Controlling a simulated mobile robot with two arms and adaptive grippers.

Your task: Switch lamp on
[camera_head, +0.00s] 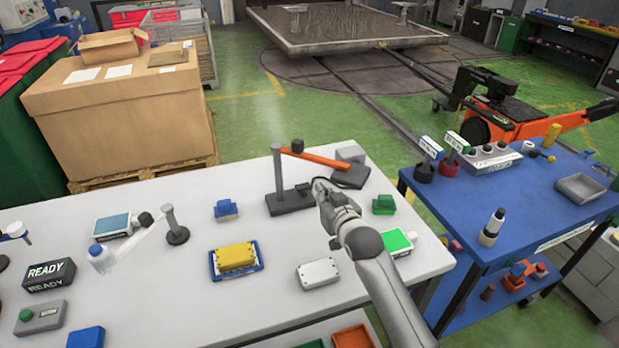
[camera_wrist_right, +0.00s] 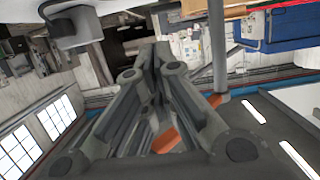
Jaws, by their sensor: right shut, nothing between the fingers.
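A lamp with a black base (camera_head: 289,202), an upright grey post and an orange arm (camera_head: 316,158) stands at the back of the white table. A dark, flat head hangs at the arm's right end. My right gripper (camera_head: 319,187) is shut and empty, at the right end of the lamp's base, under the arm. Whether it touches the base is unclear, and any switch there is hidden. In the right wrist view, the shut fingers (camera_wrist_right: 150,62) fill the middle. The grey post (camera_wrist_right: 218,45) and part of the orange arm show behind them. My left gripper is out of view.
The white table (camera_head: 200,290) also holds a yellow box (camera_head: 236,257), a white box (camera_head: 318,273), small blue and green blocks, and a white-armed stand (camera_head: 176,232). A blue table (camera_head: 520,215) with several items stands at the right.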

